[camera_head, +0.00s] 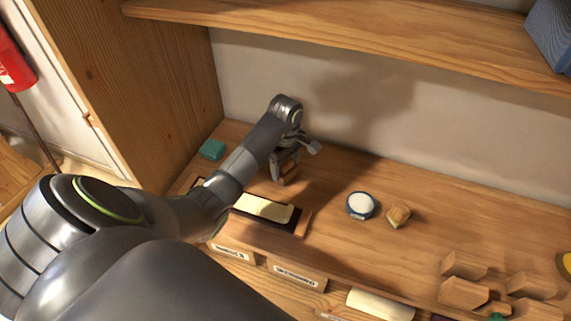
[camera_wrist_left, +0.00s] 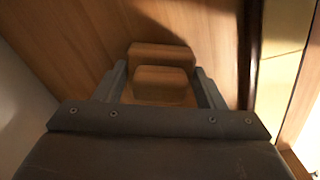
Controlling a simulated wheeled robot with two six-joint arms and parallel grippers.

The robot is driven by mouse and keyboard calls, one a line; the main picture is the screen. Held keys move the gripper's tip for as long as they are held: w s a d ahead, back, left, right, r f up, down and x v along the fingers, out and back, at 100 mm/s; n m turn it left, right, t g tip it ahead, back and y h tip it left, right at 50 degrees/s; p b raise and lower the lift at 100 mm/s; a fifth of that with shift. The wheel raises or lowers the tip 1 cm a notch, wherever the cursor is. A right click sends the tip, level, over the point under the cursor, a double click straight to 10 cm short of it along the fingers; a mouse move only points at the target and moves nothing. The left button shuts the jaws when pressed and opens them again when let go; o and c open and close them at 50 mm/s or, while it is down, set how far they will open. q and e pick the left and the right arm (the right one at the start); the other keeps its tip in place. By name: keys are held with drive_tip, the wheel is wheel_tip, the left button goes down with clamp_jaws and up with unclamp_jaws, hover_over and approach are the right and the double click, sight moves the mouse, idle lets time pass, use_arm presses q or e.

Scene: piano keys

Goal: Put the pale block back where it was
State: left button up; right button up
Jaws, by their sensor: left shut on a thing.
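My left gripper (camera_head: 287,165) reaches over the back left of the wooden shelf and points down. It is shut on a small wooden block (camera_head: 289,177). In the left wrist view the gripper (camera_wrist_left: 162,82) has a finger on each side of the wooden block (camera_wrist_left: 162,76), which shows as two stepped brown faces. I cannot tell whether the block touches the shelf. A cream slab (camera_head: 264,207) lies in a dark tray just in front of the gripper. The right gripper is out of view.
A teal block (camera_head: 212,149) lies at the back left. A round white-topped, blue-rimmed object (camera_head: 360,205) and a small wooden block (camera_head: 398,214) stand right of centre. Several wooden blocks (camera_head: 464,264) lie at the right. The shelf (camera_head: 440,205) is bare behind them; an upper shelf (camera_head: 350,30) hangs above.

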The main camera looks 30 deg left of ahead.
use_arm(q)
drive_tip(key=shift+f, duration=0.1)
drive_tip(key=o, duration=0.9)
drive_tip(key=shift+r, duration=0.4)
wheel_tip(320, 180, up, 3)
wheel_tip(320, 180, up, 8)
drive_tip(key=p, duration=0.8)
drive_tip(key=shift+r, duration=0.25)
